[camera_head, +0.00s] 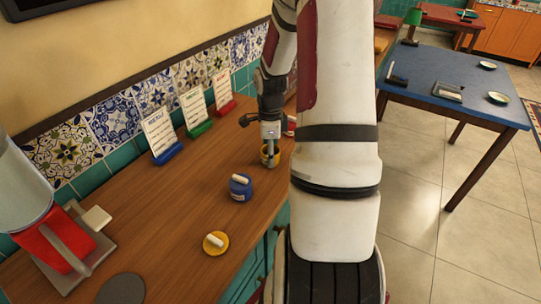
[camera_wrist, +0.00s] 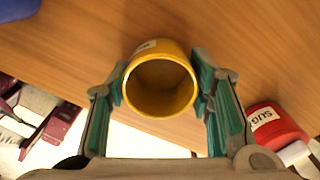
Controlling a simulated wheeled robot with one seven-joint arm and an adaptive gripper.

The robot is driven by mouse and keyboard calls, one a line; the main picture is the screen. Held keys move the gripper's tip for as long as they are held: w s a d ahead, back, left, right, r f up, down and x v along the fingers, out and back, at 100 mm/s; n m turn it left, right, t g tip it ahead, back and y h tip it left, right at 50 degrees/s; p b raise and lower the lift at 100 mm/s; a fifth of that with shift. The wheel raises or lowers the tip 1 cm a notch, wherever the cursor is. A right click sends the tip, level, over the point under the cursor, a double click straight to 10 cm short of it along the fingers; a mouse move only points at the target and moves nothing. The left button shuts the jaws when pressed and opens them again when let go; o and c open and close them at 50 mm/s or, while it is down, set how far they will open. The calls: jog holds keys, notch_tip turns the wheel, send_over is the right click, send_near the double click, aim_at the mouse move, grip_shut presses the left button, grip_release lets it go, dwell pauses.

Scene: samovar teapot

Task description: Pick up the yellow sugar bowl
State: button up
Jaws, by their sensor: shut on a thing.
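The yellow sugar bowl (camera_wrist: 160,107) is open-topped and looks empty inside in the wrist view. My gripper (camera_wrist: 160,90) has one teal-padded finger on each side of it and is shut on its walls.
A red jar (camera_wrist: 277,127) labelled SUG stands right of the bowl in the wrist view. Sign cards (camera_head: 193,112) line the tiled wall. A red machine (camera_head: 55,245) stands left.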

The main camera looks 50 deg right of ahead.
jog(key=shift+r, duration=0.6)
notch_tip(320, 180, up, 2)
jog(key=shift+r, duration=0.1)
jog(key=shift+s+a+r, duration=0.15)
jog(key=shift+s+a, duration=0.15)
jog(key=shift+s, duration=0.3)
jog(key=s+a+r, duration=0.1)
jog(key=s+a, duration=0.6)
jog(key=s, duration=0.6)
jog(key=shift+r, duration=0.15)
